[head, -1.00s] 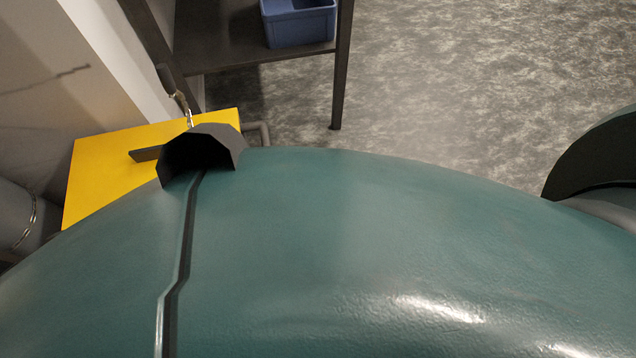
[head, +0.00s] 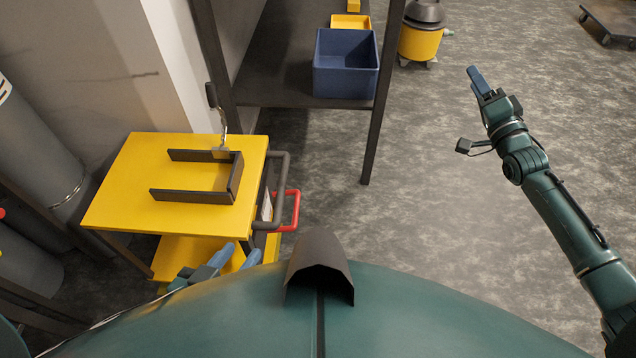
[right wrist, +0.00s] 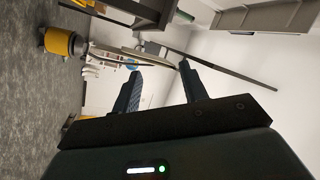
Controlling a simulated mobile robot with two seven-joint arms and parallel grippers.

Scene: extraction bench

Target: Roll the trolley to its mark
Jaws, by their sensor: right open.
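The yellow trolley (head: 115,205) stands at the left in the head view, beside the wall. A dark U-shaped bracket (head: 235,180) lies on its top. A dark push handle (head: 281,165) and a red bar (head: 296,210) stick out from its right side. My left gripper (head: 241,250) is low in front of the trolley, its two blue fingers apart and empty; my body hides most of that arm. My right gripper (head: 476,80) is held out over open floor, far right of the trolley. The right wrist view shows its fingers (right wrist: 160,68) apart with nothing between. I see no floor mark.
A dark rack (head: 290,85) holding a blue bin (head: 345,65) stands behind the trolley, its leg near the handle. Grey cylinders (head: 35,140) stand at the left. A yellow vacuum (head: 420,42) and a dark dolly (head: 612,25) are far back. Floor at centre right is clear.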

